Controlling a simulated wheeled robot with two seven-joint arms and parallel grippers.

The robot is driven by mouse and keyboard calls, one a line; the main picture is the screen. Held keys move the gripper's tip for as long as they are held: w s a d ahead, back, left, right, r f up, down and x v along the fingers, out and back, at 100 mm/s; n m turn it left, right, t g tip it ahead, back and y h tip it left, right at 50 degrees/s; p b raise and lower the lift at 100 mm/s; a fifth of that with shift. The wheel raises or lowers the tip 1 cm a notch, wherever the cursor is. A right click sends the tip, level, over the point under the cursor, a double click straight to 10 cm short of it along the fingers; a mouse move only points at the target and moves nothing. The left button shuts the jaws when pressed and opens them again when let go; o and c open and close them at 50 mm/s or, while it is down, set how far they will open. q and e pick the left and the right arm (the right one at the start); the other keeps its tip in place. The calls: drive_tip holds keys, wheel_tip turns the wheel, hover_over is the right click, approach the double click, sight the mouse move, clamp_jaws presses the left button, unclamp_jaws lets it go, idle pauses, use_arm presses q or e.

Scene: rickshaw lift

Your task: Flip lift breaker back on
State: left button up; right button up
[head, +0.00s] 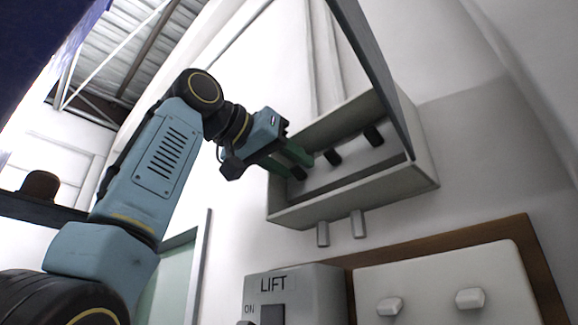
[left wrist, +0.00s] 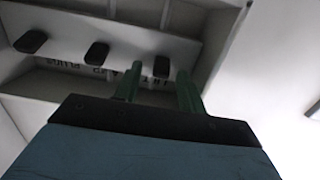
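An open grey breaker box (head: 350,197) hangs on the white wall in the head view. It holds three black switches: a left one (head: 298,174), a middle one (head: 333,157) and a right one (head: 373,135). My left gripper (head: 296,161) reaches into the box at the left switch. In the left wrist view its green fingers (left wrist: 160,78) stand apart, with that end switch (left wrist: 161,67) between or just beyond their tips. I cannot tell whether they touch it. Labels beside the switches are upside down and partly hidden by the fingers. My right gripper is not in view.
The box's raised lid (head: 372,60) rises close to the right of my gripper. Below stand a grey LIFT control box (head: 318,290) marked ON and a white panel (head: 440,285) with two knobs on a brown board (head: 530,240). The wall to the right is clear.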

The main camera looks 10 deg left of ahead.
use_arm(q)
drive_tip(key=shift+s, duration=0.1)
drive_tip(key=shift+s+a, duration=0.25)
drive_tip(key=b+v, duration=0.3)
drive_tip(key=v, duration=0.9)
drive_tip(key=shift+s, duration=0.3)
